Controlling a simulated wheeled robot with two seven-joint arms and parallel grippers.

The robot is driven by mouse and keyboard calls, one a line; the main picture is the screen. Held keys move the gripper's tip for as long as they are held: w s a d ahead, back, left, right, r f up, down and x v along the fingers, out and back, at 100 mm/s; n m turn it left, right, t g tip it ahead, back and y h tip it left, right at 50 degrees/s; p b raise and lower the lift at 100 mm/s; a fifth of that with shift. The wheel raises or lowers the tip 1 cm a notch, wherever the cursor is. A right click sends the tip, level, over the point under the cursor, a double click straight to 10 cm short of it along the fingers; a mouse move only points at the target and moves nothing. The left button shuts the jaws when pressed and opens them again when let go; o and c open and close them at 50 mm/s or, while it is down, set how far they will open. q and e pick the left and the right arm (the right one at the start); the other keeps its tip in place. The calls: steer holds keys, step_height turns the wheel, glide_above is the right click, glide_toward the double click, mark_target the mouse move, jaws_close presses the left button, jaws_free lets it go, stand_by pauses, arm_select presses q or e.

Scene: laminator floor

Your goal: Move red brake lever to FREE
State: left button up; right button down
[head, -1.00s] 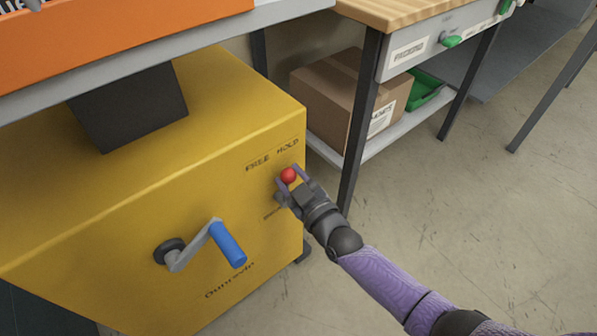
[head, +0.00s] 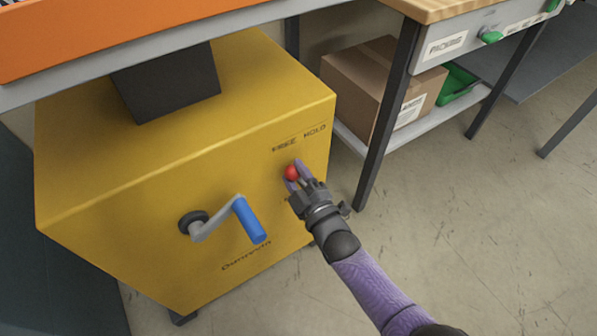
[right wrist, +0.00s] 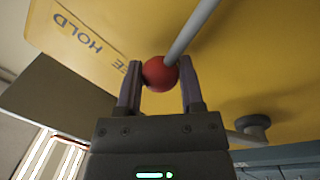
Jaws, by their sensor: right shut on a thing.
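The red ball knob (head: 291,172) of the brake lever is on the front of the yellow machine (head: 130,225). It sits just below the FREE label (head: 283,146), left of the HOLD label (head: 315,130). My right gripper (head: 297,175) is shut on the knob. In the right wrist view, the two fingers (right wrist: 159,85) stand on either side of the knob (right wrist: 158,74), and a grey lever rod (right wrist: 190,32) runs up and right from it. In the head view the rod is mostly hidden. My left gripper is not in view.
A crank with a blue handle (head: 250,221) sticks out of the machine's front, left of my right gripper. A bench leg (head: 387,125) stands to the right, with a cardboard box (head: 375,85) on the lower shelf. Open floor lies at the right.

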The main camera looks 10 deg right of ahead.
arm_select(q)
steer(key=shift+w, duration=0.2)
arm_select(e)
steer(key=shift+f, duration=0.15)
steer(key=shift+c, duration=1.1)
jaws_free()
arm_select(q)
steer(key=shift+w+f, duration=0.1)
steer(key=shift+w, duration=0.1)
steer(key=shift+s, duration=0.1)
